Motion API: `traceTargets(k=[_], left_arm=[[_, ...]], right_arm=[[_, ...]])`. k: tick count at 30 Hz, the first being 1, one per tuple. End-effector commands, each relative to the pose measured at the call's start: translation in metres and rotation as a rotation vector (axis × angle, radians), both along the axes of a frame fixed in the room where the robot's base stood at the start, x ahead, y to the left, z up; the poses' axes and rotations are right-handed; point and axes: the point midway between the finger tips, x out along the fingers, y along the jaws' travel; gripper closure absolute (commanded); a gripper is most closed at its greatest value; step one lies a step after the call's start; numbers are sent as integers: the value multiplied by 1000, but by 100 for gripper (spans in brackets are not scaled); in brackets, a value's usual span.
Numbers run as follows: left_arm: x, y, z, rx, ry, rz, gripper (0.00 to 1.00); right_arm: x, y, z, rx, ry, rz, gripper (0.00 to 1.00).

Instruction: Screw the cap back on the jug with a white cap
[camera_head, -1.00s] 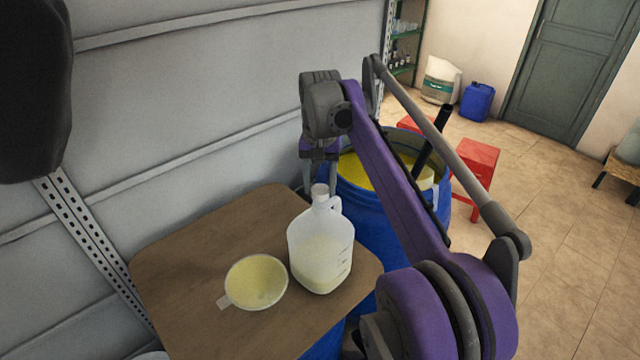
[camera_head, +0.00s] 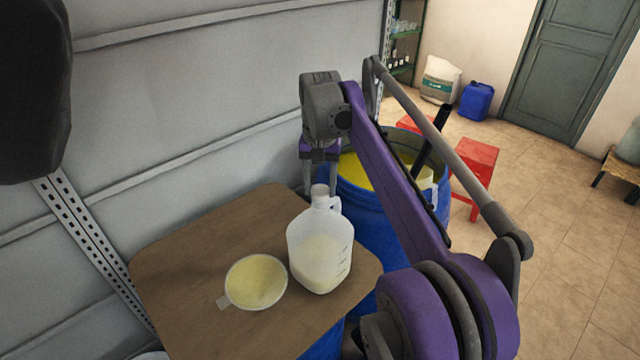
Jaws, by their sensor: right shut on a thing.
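The jug (camera_head: 320,250) is translucent white plastic, part filled with pale yellow liquid. It stands upright on the brown board (camera_head: 215,225), with its handle to the right. The white cap (camera_head: 319,190) is at the top of the jug's neck; I cannot tell how far it is threaded on. My right gripper (camera_head: 320,183) reaches down over the neck, its fingers shut on the cap. The exact finger contact is small and hard to see. My left gripper is out of the picture.
A shallow bowl-like vessel (camera_head: 256,282) with yellow contents sits left of the jug. A blue drum (camera_head: 375,225) with yellow contents stands behind, partly hidden by my right arm. Red stools (camera_head: 477,160) are beyond. A grey wall (camera_head: 200,120) borders the board's left.

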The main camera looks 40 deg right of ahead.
Motion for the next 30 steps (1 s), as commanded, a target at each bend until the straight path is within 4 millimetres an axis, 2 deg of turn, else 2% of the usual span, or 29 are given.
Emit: traceTargets(k=[30], left_arm=[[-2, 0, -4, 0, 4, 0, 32]], right_arm=[[0, 0, -10, 0, 0, 0, 97]])
